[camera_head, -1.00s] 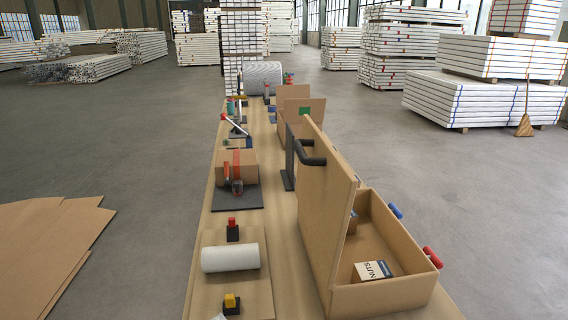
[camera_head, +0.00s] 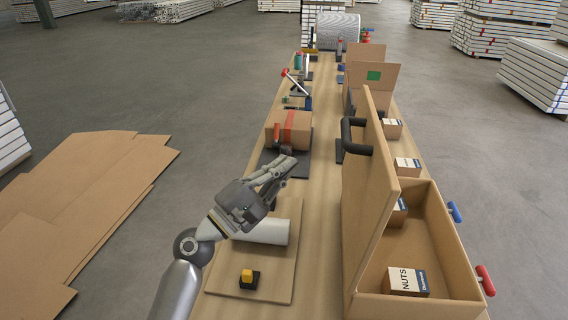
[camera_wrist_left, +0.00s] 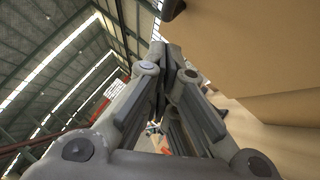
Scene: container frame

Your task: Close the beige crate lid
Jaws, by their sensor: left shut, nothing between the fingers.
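The beige crate (camera_head: 447,240) stands at the right front of the long table. Its lid (camera_head: 373,200) stands up, open, along the crate's left side, with a black handle (camera_head: 357,136) on its outer face. Boxes labelled NUTS (camera_head: 404,281) lie inside the crate. My left gripper (camera_head: 288,165) is shut and empty above the table, left of the lid and apart from it. In the left wrist view, the shut fingers (camera_wrist_left: 166,62) point up the picture, with a large beige panel, apparently the lid (camera_wrist_left: 250,45), to their right. My right gripper is not in view.
A white roll (camera_head: 262,231) and a yellow button block (camera_head: 248,279) lie on a board below my left arm. A taped carton (camera_head: 289,128) sits farther back. An open carton (camera_head: 373,75) stands behind the lid. Red and blue handles (camera_head: 485,280) jut from the crate's right side.

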